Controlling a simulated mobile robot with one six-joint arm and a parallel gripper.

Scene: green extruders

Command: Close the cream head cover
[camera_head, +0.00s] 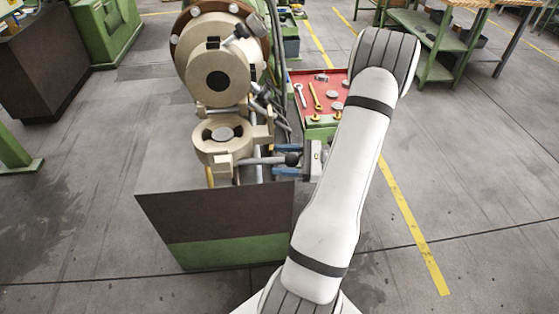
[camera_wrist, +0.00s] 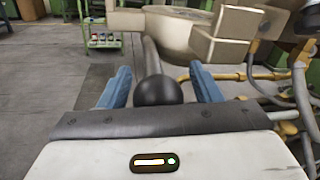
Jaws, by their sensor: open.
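The cream head cover (camera_head: 240,146) is a thick ring with a round opening, in front of and below the machine's round cream head (camera_head: 218,80). It stands out from the head face, so it looks open. A rod handle runs right from it to a black ball knob (camera_head: 292,158). My gripper (camera_head: 284,161) is open at the knob, with blue fingers on either side. In the wrist view the knob (camera_wrist: 158,91) sits between the fingers of my gripper (camera_wrist: 160,70), with visible gaps on both sides. The rod leads away to the cream cover (camera_wrist: 183,32).
A brown and green machine base (camera_head: 215,225) stands below the cover. A red-topped tool cart (camera_head: 330,78) is behind my arm. Pipes (camera_wrist: 262,74) run close on the right in the wrist view. The floor left of the machine is clear.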

